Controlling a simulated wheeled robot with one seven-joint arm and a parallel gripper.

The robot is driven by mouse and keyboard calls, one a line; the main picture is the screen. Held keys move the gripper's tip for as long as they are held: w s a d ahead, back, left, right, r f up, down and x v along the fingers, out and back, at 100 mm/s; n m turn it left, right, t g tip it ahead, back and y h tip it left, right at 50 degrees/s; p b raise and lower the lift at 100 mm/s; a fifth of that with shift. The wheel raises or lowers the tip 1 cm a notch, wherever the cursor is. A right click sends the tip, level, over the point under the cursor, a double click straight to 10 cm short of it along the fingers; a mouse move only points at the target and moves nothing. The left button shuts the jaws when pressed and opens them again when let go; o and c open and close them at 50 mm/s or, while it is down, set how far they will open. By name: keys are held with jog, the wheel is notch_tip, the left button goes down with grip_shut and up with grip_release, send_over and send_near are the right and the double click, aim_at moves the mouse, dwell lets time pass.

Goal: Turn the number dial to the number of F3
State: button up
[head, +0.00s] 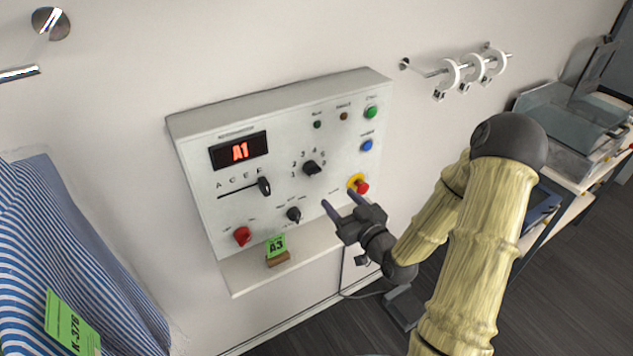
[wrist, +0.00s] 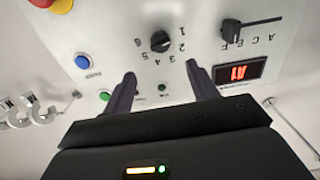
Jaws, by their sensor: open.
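The number dial (head: 312,167) is a black knob on the white panel (head: 340,110), with numbers printed around it. It also shows in the wrist view (wrist: 160,41), ringed by 1 to 6; its exact pointing is hard to read. The red display (head: 240,152) reads A1. My gripper (head: 339,198) is open and empty, apart from the panel face, below and right of the dial in the head view. In the wrist view its fingertips (wrist: 160,70) frame the space just below the dial. Nothing hides the dial.
A letter slider (head: 264,186) stands near its right end. A smaller black knob (head: 294,215), red knob (head: 242,236), red stop button (head: 361,187), blue button (head: 366,145) and green button (head: 371,112) surround the dial. A green A3 card (head: 276,245) stands on the ledge.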

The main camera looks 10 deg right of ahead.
aim_at(316, 173)
jog(key=p+x, duration=0.4)
jog(key=x, duration=0.7)
jog(key=shift+w+a+r, duration=0.1)
jog(key=shift+w, duration=0.05)
jog(key=shift+w+a+p, duration=0.15)
jog(key=shift+w+p, duration=0.15)
jog(key=shift+w, duration=0.15)
jog(key=c, duration=0.9)
